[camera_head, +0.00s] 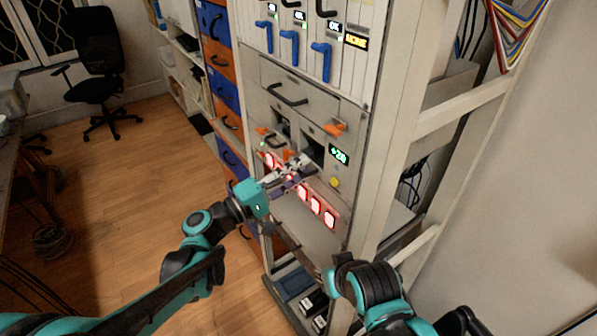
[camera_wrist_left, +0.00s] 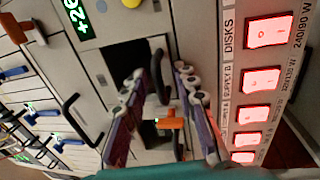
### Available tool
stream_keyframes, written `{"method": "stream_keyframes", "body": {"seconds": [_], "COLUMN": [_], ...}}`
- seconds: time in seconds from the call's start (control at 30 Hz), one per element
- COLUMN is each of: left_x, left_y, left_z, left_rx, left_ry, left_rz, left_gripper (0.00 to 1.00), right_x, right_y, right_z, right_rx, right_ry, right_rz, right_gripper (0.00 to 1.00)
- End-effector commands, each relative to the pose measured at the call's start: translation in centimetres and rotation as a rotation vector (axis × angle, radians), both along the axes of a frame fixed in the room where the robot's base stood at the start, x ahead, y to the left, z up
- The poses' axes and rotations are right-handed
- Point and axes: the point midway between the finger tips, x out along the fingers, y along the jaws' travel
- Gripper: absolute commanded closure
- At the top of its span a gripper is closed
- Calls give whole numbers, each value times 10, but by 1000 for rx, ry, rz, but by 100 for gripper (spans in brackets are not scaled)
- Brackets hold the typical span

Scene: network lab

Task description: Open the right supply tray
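My left gripper (camera_head: 296,166) is at the rack's middle row of bays, just above the red-lit switches. In the left wrist view its two fingers (camera_wrist_left: 160,78) are spread apart. A black curved handle (camera_wrist_left: 158,72) shows between the fingertips, beside a dark bay opening (camera_wrist_left: 122,60); I cannot tell whether the fingers touch it. In the head view the dark right bay (camera_head: 312,149) is partly covered by the gripper, so how the right tray's front stands is hidden. An orange latch (camera_wrist_left: 168,123) also shows between the fingers. My right gripper is not visible; only its arm shows.
A green display (camera_head: 339,154) and a yellow button (camera_head: 335,182) are right of the bays. Red-lit switches (camera_head: 315,204) sit below, a wide drawer handle (camera_head: 287,95) above. Rack posts stand right.

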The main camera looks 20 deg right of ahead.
Motion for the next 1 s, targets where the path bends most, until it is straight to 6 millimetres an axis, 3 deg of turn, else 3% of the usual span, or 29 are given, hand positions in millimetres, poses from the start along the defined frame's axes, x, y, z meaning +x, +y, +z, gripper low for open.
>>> {"method": "stream_keyframes", "body": {"seconds": [0.17, 0.3, 0.67, 0.87, 1.0], "left_x": [0, 0, -2, -13, -26], "left_y": [0, 0, 7, 41, 78], "left_z": [0, 0, 0, 0, 1], "left_rx": [0, 0, 1, 2, 1], "left_ry": [0, 0, 0, -2, 0], "left_rz": [0, 0, 2, 5, 7], "left_gripper": [72, 100, 100, 100, 100], "right_x": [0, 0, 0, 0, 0], "right_y": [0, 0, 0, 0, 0], "right_z": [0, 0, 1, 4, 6], "right_rx": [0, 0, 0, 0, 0], "right_ry": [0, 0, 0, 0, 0], "right_rz": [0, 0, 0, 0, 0], "right_gripper": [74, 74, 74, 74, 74]}}
